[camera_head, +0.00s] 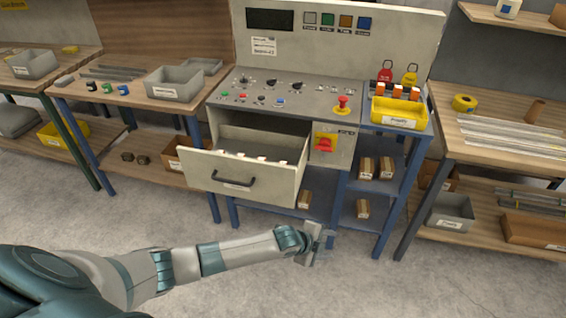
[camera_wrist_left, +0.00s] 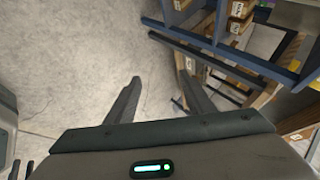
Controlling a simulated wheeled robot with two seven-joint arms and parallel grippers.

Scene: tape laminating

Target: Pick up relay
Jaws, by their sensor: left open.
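Several small orange-and-white blocks (camera_head: 397,91), which may be the relays, stand in a row behind the yellow labelled bin (camera_head: 398,112) on the blue shelf unit. Several small pale pieces (camera_head: 261,159) show along the front of the open drawer (camera_head: 240,184); I cannot tell what they are. My left gripper (camera_head: 318,245) is open and empty, low in front of the shelf unit and below the drawer. Its two fingers (camera_wrist_left: 160,82) are spread over bare floor in the left wrist view.
The control console (camera_head: 300,98) stands above the drawer, with a red stop button (camera_head: 342,103). Brown boxes (camera_head: 367,167) sit on the blue shelves. Wooden benches stand left (camera_head: 120,92) and right (camera_head: 500,150). The floor in front is clear.

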